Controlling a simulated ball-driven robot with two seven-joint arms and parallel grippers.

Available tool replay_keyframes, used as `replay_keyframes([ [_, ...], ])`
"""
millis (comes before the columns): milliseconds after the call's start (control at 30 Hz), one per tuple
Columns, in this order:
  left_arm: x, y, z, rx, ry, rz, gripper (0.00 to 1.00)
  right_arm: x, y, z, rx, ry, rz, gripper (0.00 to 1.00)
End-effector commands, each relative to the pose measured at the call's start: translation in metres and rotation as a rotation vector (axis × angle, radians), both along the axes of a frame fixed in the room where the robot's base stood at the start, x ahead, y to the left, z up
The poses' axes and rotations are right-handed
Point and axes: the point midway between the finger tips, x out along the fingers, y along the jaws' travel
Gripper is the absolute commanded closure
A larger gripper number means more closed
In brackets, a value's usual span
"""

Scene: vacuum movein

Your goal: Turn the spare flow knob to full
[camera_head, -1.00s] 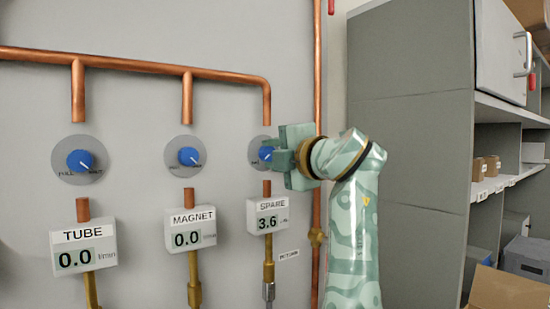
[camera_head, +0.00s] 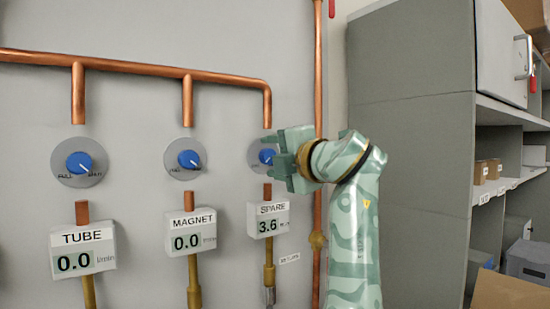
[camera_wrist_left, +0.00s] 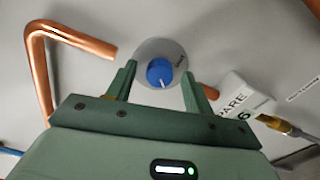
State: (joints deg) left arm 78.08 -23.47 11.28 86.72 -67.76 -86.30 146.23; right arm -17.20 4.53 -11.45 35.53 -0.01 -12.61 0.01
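The spare flow knob (camera_head: 266,156) is blue, on a round grey dial plate on the wall panel. Its label is too small to read. Below it the SPARE display (camera_head: 268,225) reads 3.6. My left gripper (camera_head: 277,152) is just right of the knob and partly covers its plate. In the left wrist view the spare knob (camera_wrist_left: 160,73) shows between the two spread fingers, with a gap on each side. A white pointer line on the knob points down in that view. The left gripper is open and holds nothing. My right gripper is not in view.
The magnet knob (camera_head: 188,158) and tube knob (camera_head: 79,162) are to the left, with displays both at 0.0. Copper pipes (camera_head: 140,66) run above and down the right side (camera_head: 318,80). A grey cabinet (camera_head: 410,150) with shelves stands right of my arm.

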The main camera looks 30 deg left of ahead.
Motion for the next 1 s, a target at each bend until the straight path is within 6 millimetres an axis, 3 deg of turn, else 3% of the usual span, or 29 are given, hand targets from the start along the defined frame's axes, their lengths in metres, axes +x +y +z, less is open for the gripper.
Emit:
replay_keyframes([
  [233, -0.006, -0.015, 0.000, 0.002, 0.001, 0.000, 0.48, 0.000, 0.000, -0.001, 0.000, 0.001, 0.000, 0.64],
  [700, -0.051, -0.124, 0.001, 0.002, 0.000, -0.001, 0.48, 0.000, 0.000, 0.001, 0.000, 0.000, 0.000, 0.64],
  [1000, -0.062, -0.150, 0.000, 0.000, 0.001, 0.000, 0.48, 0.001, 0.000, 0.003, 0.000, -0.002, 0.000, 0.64],
])
